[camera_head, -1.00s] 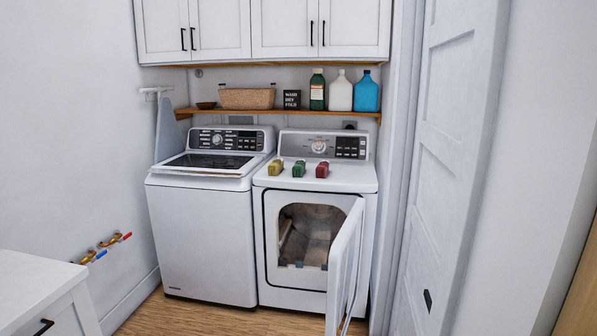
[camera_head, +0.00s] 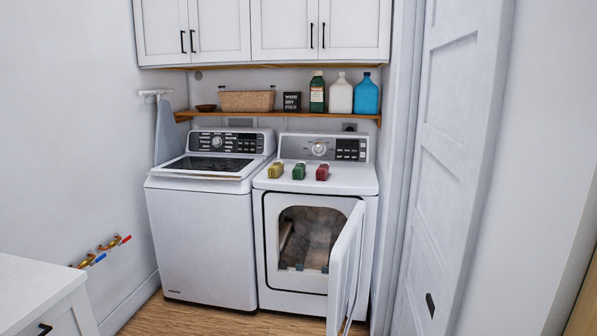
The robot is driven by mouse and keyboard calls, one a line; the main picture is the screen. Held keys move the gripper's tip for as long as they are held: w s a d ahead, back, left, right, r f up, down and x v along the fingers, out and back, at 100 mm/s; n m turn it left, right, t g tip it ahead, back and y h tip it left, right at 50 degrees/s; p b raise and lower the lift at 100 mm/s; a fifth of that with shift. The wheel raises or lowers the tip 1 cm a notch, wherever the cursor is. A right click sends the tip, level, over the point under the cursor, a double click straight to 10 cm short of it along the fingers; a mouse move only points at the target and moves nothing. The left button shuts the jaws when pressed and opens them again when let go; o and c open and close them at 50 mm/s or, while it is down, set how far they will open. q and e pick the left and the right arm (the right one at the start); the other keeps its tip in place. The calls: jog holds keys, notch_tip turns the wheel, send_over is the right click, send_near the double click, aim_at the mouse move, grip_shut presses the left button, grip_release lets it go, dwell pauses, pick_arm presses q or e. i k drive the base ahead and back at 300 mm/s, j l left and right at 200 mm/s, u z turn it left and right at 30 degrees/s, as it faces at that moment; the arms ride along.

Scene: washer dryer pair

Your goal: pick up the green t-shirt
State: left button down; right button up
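Three small folded bundles lie in a row on top of the dryer (camera_head: 317,184). The green one, which looks like the folded green t-shirt (camera_head: 299,171), is in the middle. A yellow bundle (camera_head: 276,170) lies to its left and a red bundle (camera_head: 322,173) to its right, each with a small gap. Neither of my grippers shows in the head view.
The dryer door (camera_head: 345,265) hangs open toward me at the front right. The washer (camera_head: 205,235) stands to the left. A wooden shelf (camera_head: 290,114) with bottles and a basket (camera_head: 247,100) runs above. A white cabinet (camera_head: 45,290) is at the lower left.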

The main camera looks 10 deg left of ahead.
aim_at(297, 173)
jog(key=i+j, duration=1.35)
jog(key=i+l+z, duration=0.05)
jog(key=i, duration=0.1)
